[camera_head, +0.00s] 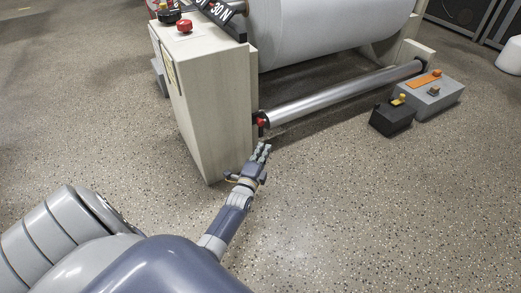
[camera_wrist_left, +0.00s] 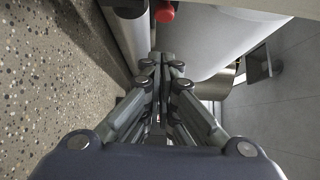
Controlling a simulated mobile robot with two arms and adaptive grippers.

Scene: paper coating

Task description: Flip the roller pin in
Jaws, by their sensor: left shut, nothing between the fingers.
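The roller pin is a small red piece (camera_head: 262,122) at the left end of the silver roller (camera_head: 340,94), beside the beige machine housing (camera_head: 208,110). It also shows red at the top of the left wrist view (camera_wrist_left: 165,12), just beyond the fingertips. My left gripper (camera_head: 264,150) is just below and in front of the pin, apart from it in the head view. Its fingers are shut and empty, also in the left wrist view (camera_wrist_left: 162,62). My right gripper is not in view.
A large white paper roll (camera_head: 325,30) hangs above the silver roller. A black box (camera_head: 392,117) and a grey box (camera_head: 440,97) stand on the floor at the roller's right end. A red button (camera_head: 184,26) sits on top of the housing. The floor in front is clear.

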